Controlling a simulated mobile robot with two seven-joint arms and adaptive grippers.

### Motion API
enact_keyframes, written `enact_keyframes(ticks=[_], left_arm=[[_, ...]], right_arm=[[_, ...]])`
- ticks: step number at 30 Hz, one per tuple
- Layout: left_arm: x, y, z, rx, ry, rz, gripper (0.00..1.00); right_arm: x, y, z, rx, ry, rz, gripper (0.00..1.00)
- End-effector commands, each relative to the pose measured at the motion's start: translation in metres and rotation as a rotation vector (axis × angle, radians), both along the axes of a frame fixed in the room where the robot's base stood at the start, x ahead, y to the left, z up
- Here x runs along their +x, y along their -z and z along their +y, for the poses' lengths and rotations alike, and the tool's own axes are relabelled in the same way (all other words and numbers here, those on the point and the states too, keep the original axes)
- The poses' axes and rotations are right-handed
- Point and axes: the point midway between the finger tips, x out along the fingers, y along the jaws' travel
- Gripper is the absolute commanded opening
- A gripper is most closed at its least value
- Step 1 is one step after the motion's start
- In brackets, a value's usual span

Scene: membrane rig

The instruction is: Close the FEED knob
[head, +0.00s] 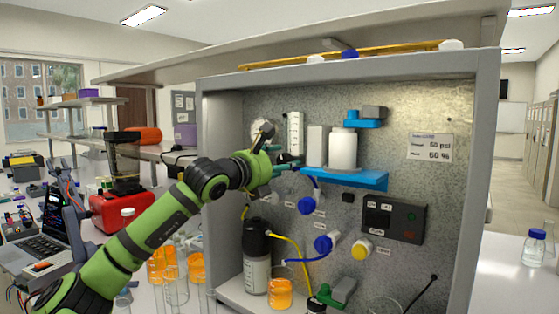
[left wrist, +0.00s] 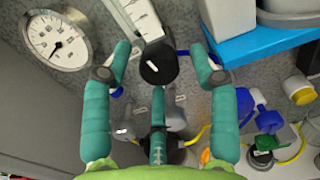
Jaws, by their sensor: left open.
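My left gripper (head: 286,167) is at the upper left of the rig panel in the head view, in front of the flowmeter's lower end. In the left wrist view its teal fingers (left wrist: 160,58) are spread and empty, with a black knob (left wrist: 158,65) showing between them at the foot of the clear flowmeter (left wrist: 137,16). I cannot read the labels to tell which knob is FEED. Blue knobs (head: 306,205) (head: 323,243) and a yellow knob (head: 361,248) sit lower on the panel. My right gripper is out of view.
A round gauge (left wrist: 58,40) is left of the fingers. A blue shelf (head: 345,178) with a white bottle (head: 343,149) is to the right. A dark-capped bottle (head: 256,265) and an orange-filled beaker (head: 280,292) stand below, with yellow and blue tubes nearby.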

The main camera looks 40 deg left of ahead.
Motion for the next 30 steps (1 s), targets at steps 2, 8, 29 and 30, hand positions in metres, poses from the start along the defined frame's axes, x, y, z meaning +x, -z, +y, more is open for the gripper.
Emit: enact_keyframes(ticks=[2, 8, 29, 30], left_arm=[[-0.0001, 0.0003, 0.0001, 0.0, 0.0, 0.0, 0.6], [-0.0003, 0.0005, 0.0001, 0.0, 0.0, 0.001, 0.03], [0.0004, 0.0034, 0.0, 0.139, 0.001, 0.024, 0.03], [0.0005, 0.0035, 0.0, 0.139, 0.001, 0.024, 0.52]], right_arm=[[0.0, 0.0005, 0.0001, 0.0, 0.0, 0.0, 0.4], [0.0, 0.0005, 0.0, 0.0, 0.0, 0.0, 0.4], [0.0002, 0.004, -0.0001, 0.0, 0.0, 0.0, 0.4], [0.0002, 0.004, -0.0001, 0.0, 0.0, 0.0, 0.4]])
